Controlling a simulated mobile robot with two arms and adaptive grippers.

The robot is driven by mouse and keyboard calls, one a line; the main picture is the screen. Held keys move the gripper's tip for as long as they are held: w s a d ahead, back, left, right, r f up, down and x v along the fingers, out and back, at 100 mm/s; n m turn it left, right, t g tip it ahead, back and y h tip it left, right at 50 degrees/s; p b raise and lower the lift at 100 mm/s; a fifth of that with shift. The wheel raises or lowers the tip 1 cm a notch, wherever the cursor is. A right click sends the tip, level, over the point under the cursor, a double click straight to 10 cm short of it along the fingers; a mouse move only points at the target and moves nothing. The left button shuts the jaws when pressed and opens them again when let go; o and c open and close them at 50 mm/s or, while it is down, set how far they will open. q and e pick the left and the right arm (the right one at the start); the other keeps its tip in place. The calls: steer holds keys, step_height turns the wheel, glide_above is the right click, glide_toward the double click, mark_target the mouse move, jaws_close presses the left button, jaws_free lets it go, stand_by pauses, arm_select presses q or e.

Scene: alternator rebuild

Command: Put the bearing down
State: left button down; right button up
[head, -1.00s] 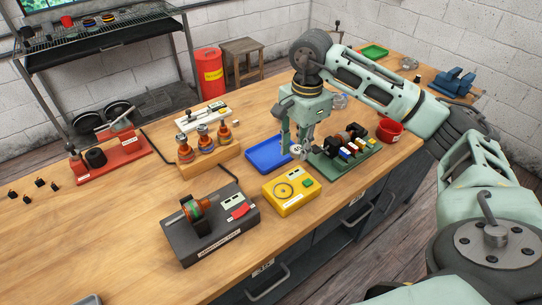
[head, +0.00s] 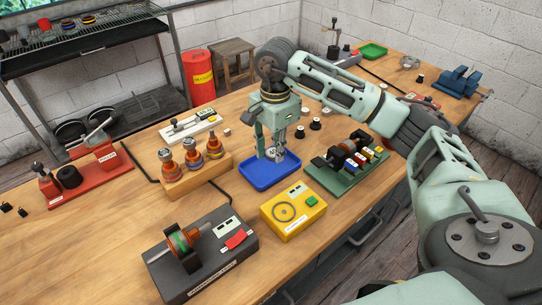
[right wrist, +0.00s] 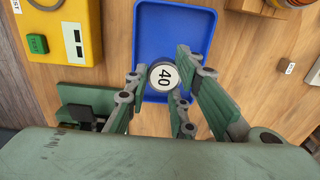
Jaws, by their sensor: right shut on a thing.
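My right gripper (head: 272,154) points down over the blue tray (head: 254,184). It is shut on the bearing (head: 271,151), a small round part with a white face marked 40. In the right wrist view the bearing (right wrist: 163,76) sits between the fingers, inside the outline of the tray (right wrist: 150,28). I cannot tell whether the bearing touches the tray floor. The rest of the tray is empty. My left gripper is not in view.
A green fixture (head: 328,180) with coloured blocks stands right of the tray. A yellow tester (head: 305,219) is in front. A wooden stand (head: 180,184) with several copper-coloured parts is to the left. Small black parts (head: 315,126) stand behind.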

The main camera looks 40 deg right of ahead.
mark_target(272, 152)
steer(key=shift+w+a+f, duration=0.25)
steer(key=shift+w+f, duration=0.1)
steer(key=shift+w, duration=0.05)
steer(key=shift+f, duration=0.4)
step_height(272, 152, down, 2)
steer(key=shift+s+f+p, duration=0.1)
steer(key=shift+f+p, duration=0.05)
steer(key=shift+p, duration=0.45)
steer(key=shift+f, duration=0.6)
steer(key=o, duration=0.9)
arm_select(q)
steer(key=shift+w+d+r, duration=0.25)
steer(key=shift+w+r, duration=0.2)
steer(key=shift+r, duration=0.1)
arm_select(e)
steer(key=shift+r, duration=0.1)
